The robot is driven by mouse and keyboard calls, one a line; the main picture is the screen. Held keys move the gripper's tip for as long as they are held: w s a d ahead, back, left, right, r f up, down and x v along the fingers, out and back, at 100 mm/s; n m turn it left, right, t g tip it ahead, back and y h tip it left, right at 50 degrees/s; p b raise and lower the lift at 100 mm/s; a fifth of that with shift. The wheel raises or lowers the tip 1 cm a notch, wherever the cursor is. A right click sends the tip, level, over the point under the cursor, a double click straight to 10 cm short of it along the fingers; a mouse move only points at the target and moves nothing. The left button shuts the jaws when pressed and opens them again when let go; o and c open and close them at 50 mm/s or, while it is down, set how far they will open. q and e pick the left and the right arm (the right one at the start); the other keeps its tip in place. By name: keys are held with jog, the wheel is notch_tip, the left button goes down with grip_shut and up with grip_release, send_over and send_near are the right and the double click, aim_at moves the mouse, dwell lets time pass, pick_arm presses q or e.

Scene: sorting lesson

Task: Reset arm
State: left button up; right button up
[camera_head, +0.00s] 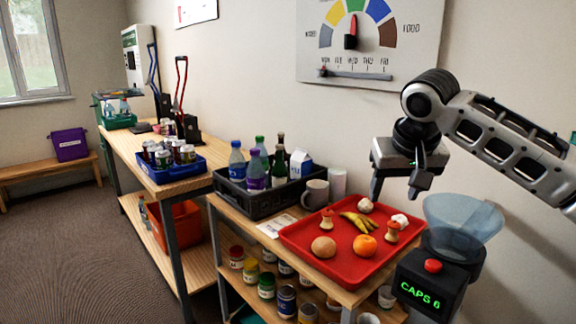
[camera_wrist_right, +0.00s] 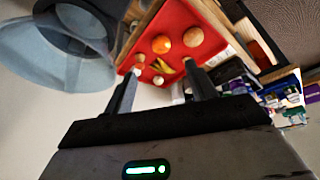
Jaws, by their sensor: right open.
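My right gripper (camera_head: 397,188) is open and empty in the head view. It hangs above the back right part of the red tray (camera_head: 309,251), clear of the items there. In the right wrist view its two fingers (camera_wrist_right: 160,95) stand apart with nothing between them in their grip. The tray shows beyond them (camera_wrist_right: 181,17). My left gripper is not in either view.
A clear funnel on a black counter box reading "CAPS 6" (camera_head: 433,290) stands right of the tray. A black crate (camera_head: 262,203) with bottles and a carton, a grey mug (camera_head: 316,194) and a blue crate of cans (camera_head: 172,172) stand to the left. A dial board (camera_head: 369,40) hangs behind.

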jog(key=s+a+f+n+y, duration=0.1)
jog(key=s+a+f+y, duration=0.15)
jog(key=a+f, duration=0.4)
jog(key=s+a+f+n+t+y, duration=0.15)
jog(key=s+a+f, duration=0.25)
jog(key=f, duration=0.6)
jog(key=s+a+f+n+y, duration=0.25)
jog(key=a+f, duration=0.35)
jog(key=f, duration=0.3)
jog(key=s+d+f+m+t+h, duration=0.1)
jog(key=s+d+f, duration=0.3)
jog(key=s, duration=0.5)
jog(key=s+d+f+m+t+h, duration=0.1)
jog(key=s+d+f+t, duration=0.2)
jog(key=s+d, duration=0.3)
jog(key=s+f, duration=0.1)
jog(key=s, duration=0.3)
jog(key=shift+d+m+h+p, duration=0.3)
jog(key=shift+m+h+p, duration=0.05)
jog(key=shift+m+p, duration=0.05)
jog(key=shift+t, duration=0.35)
